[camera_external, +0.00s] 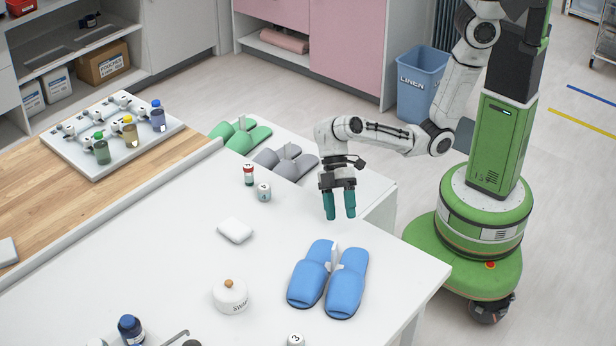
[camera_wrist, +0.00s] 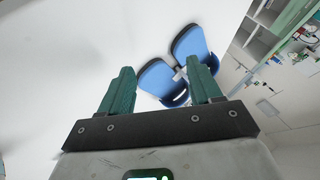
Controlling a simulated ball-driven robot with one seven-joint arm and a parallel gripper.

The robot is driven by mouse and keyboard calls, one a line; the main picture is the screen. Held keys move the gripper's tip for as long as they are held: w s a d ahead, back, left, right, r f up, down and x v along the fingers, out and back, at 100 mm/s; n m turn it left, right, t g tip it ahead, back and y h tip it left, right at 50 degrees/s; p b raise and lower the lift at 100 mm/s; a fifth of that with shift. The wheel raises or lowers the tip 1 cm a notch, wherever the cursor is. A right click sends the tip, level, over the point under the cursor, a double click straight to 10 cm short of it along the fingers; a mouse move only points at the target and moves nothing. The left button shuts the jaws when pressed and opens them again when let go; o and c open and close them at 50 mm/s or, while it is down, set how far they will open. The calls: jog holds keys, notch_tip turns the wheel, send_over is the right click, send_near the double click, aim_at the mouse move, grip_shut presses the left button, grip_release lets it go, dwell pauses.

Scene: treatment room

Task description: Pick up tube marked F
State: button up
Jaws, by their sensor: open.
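I cannot make out a tube marked F in either view. A small upright vial with a red band and dark top (camera_external: 249,175) stands near the table's far edge, its marking too small to read. My gripper (camera_external: 340,205) hangs pointing down over the white table, right of the vial, with green fingers. Its fingers are apart and empty, and they also show in the wrist view (camera_wrist: 160,88). Blue slippers (camera_external: 346,283) lie on the table in front of the gripper, and they appear beyond the fingers in the wrist view (camera_wrist: 193,46).
A numbered white jar (camera_external: 264,193) stands beside the vial. A white block (camera_external: 235,230), a lidded swab pot (camera_external: 230,296) and a blue-capped bottle (camera_external: 131,330) stand leftward. Green slippers (camera_external: 240,137) and grey slippers (camera_external: 286,162) lie beyond. A rack (camera_external: 126,150) holds several coloured bottles.

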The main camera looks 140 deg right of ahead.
aim_at(247, 165)
jog(key=w+d+h, duration=0.1)
jog(key=d, duration=0.4)
jog(key=w+d+r+n+b, duration=0.1)
jog(key=d, duration=0.4)
jog(key=w+d+r+h, duration=0.1)
jog(key=d, duration=0.5)
jog(key=shift+w+d+r+n+h+b, duration=0.1)
jog(key=shift+r+n+h+b, duration=0.1)
jog(key=shift+n+h+b, duration=0.15)
jog(key=s+d+r+n+g+h+b, duration=0.1)
jog(key=s+d+r, duration=0.1)
jog(key=d, duration=0.6)
jog(key=s+d+r+h+b, duration=0.1)
jog(key=s+d+r+h, duration=0.1)
jog(key=d, duration=0.7)
jog(key=x, duration=0.5)
jog(key=shift+s+p, duration=0.2)
jog(key=shift+p, duration=0.15)
jog(key=shift+s+a+p+x, duration=0.1)
jog(key=shift+p+x, duration=0.05)
jog(key=shift+x, duration=1.2)
jog(key=shift+s+a+p+x, duration=0.1)
jog(key=shift+a+p+x, duration=0.05)
jog(key=shift+x, duration=1.2)
jog(key=shift+c, duration=0.2)
jog(key=c, duration=1.1)
